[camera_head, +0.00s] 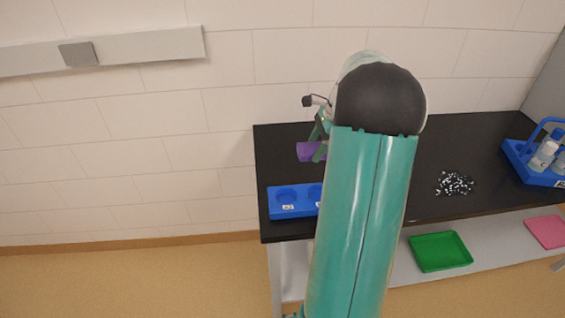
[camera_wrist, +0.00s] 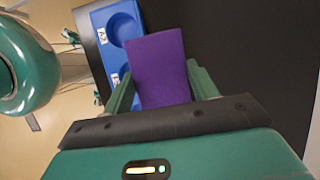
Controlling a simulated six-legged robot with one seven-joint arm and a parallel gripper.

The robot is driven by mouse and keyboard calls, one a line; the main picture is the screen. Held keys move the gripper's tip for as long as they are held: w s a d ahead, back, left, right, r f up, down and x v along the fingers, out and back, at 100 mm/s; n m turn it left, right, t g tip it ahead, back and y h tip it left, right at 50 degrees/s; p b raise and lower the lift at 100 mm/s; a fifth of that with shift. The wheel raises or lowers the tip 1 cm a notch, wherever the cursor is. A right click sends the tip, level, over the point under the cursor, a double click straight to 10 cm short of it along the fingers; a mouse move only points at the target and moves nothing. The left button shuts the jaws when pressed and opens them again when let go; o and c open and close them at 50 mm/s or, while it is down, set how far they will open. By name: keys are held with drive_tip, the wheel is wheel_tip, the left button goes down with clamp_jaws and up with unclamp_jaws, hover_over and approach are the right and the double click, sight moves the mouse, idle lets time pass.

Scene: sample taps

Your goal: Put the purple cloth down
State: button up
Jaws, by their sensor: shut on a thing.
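The purple cloth (camera_wrist: 160,66) is a flat-looking purple piece between the two green fingers of my gripper (camera_wrist: 163,84) in the wrist view. My gripper is shut on it. In the head view the cloth (camera_head: 308,151) shows at the fingers of my gripper (camera_head: 319,148), over the left part of the black table (camera_head: 445,204). My arm hides part of the gripper there. I cannot tell whether the cloth touches the table top.
A blue rack (camera_head: 289,202) with round wells lies at the table's front left, partly behind my arm. Small dark and white pieces (camera_head: 455,184) lie to the right. A blue carrier (camera_head: 518,150) holds bottles. Green (camera_head: 440,252) and pink (camera_head: 547,231) trays sit on the lower shelf.

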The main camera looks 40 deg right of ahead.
drive_tip(key=w+f, duration=0.4)
drive_tip(key=w, duration=0.4)
hover_over(282, 166)
drive_tip(key=s+d, duration=0.1)
wheel_tip(282, 166, down, 5)
drive_tip(key=shift+s+r, duration=0.1)
drive_tip(key=shift+r, duration=0.05)
drive_tip(key=shift+w+f, duration=0.2)
drive_tip(key=shift+f, duration=1.55)
drive_tip(key=shift+f, duration=0.3)
